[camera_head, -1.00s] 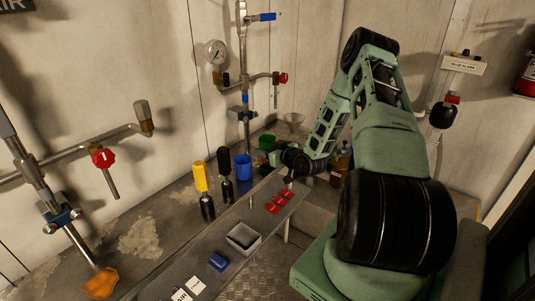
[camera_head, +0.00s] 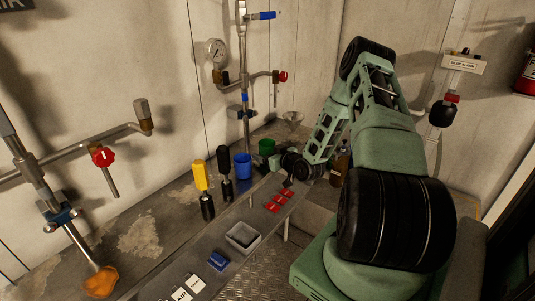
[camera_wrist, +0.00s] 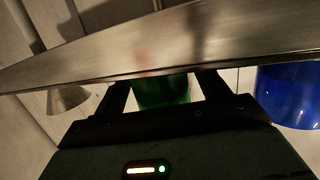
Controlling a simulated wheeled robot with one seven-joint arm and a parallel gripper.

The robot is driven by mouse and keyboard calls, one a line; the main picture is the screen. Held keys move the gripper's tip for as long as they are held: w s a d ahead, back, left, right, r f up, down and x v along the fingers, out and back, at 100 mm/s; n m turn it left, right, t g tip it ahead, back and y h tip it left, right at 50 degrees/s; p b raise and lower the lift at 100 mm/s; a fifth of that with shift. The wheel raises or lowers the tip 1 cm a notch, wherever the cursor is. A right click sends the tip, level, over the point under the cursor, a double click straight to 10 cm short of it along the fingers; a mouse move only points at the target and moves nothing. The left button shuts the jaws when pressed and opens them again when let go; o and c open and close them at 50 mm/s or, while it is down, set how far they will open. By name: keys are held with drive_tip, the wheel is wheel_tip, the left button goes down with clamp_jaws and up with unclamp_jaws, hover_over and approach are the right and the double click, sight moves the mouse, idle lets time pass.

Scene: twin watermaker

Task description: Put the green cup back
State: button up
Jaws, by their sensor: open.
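The green cup (camera_head: 266,146) stands on the bench near the wall, right of and behind the blue cup (camera_head: 243,166). My gripper (camera_head: 279,163) is low, just in front and right of the green cup; its fingers are hard to make out in the head view. In the wrist view my gripper (camera_wrist: 162,84) is open, and the green cup (camera_wrist: 165,92) shows between its two fingers, dark and partly hidden. I cannot tell whether either finger touches it. The blue cup (camera_wrist: 288,97) is outside the fingers, to the right.
A metal funnel (camera_head: 292,117) is mounted behind the cups, near the pipes. A black bottle (camera_head: 225,173) and a yellow-topped bottle (camera_head: 202,188) stand left of the blue cup.

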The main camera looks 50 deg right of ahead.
drive_tip(key=b+v, duration=0.2)
drive_tip(key=v, duration=1)
drive_tip(key=shift+r, duration=0.15)
drive_tip(key=w+a+r+n+g, duration=0.1)
drive_tip(key=a+r+g, duration=0.2)
drive_tip(key=a, duration=0.3)
drive_tip(key=w+a+r+n+g+y, duration=0.1)
drive_tip(key=a+r+g, duration=0.15)
drive_tip(key=a, duration=0.25)
drive_tip(key=w+a+r+n+g, duration=0.1)
drive_tip(key=a+r+g, duration=0.1)
drive_tip(key=a+g, duration=0.3)
drive_tip(key=s+a+r+n+g, duration=0.1)
drive_tip(key=s+a+r+n, duration=0.1)
drive_tip(key=s+a, duration=0.5)
drive_tip(key=s+a+r+n+g+y, duration=0.1)
drive_tip(key=s+a+r, duration=0.3)
drive_tip(key=a, duration=0.9)
drive_tip(key=s+a+r+n+g+y, duration=0.1)
drive_tip(key=s+a+r+n+g, duration=0.2)
drive_tip(key=s+a, duration=0.8)
drive_tip(key=shift+p, duration=0.3)
